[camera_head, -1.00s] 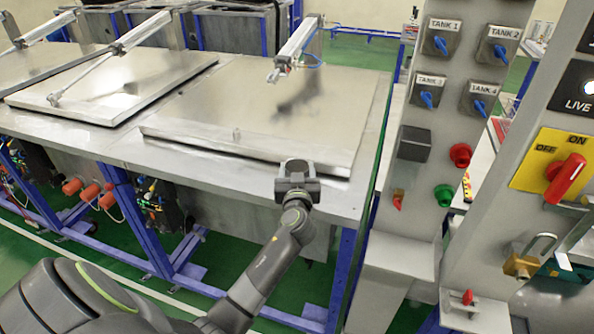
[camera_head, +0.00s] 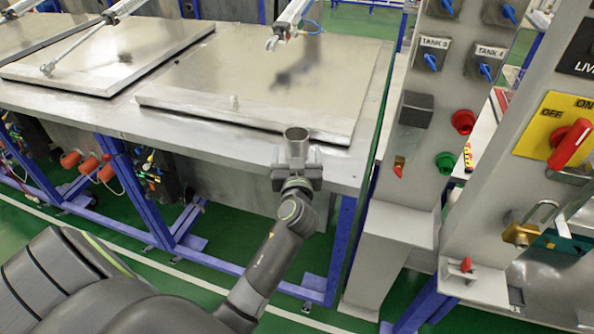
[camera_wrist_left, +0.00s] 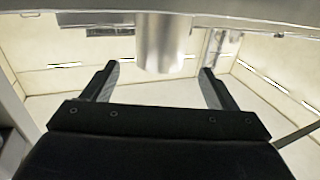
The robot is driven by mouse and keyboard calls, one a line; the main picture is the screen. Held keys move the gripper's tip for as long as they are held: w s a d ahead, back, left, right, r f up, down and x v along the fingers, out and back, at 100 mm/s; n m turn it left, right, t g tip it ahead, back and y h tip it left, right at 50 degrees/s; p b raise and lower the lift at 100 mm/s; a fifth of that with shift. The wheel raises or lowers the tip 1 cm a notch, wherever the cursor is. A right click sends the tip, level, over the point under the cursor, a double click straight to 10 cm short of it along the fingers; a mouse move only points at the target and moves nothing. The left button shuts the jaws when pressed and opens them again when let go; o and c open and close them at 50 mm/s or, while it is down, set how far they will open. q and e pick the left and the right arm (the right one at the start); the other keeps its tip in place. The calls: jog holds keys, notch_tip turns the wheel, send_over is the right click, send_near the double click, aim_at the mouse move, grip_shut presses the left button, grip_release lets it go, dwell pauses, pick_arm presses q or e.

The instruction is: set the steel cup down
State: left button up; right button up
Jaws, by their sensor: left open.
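The steel cup (camera_head: 296,139) stands upright at the front edge of the steel table (camera_head: 245,142), in front of the flat tank lid (camera_head: 275,88). In the head view my left gripper (camera_head: 297,164) is just on the near side of the cup and hides its lower part. The cup also shows at the top middle of the left wrist view (camera_wrist_left: 163,48). There the left gripper's fingers (camera_wrist_left: 158,82) are spread wide, with the cup beyond and between their tips, touching neither. My right gripper is not in view.
A second lid (camera_head: 105,60) lies to the left. Pneumatic cylinders (camera_head: 290,14) reach over the lids. A control post with tank switches (camera_head: 430,62) and a yellow switch panel (camera_head: 560,128) stand close on the right. The table's front strip is narrow.

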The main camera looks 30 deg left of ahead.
pick_arm(q)
jog(key=shift+b+v, duration=0.5)
jog(key=shift+v, duration=2.25)
jog(key=s+d+f+m+g+h, duration=0.1)
jog(key=s+f+m+g+h, duration=0.2)
jog(key=f, duration=0.9)
jog(key=s+f+m+g+h, duration=0.15)
jog(key=s+f, duration=0.25)
jog(key=f, duration=0.9)
jog(key=s+d+f+m+g+h, duration=0.1)
jog(key=s+f+m+h, duration=0.2)
jog(key=f, duration=0.9)
jog(key=s+a+f+g, duration=0.1)
jog(key=s+f+g, duration=0.1)
jog(key=s+f, duration=0.4)
jog(key=s+f+n+g+h, duration=0.1)
jog(key=s+f+g, duration=0.2)
jog(key=s+f, duration=0.4)
jog(key=s+a+f+g, duration=0.1)
jog(key=s+f+g, duration=0.2)
jog(key=s, duration=1.8)
notch_tip(320, 180, down, 4)
jog(key=shift+a+r, duration=0.2)
jog(key=shift+a, duration=0.1)
jog(key=shift+n, duration=0.25)
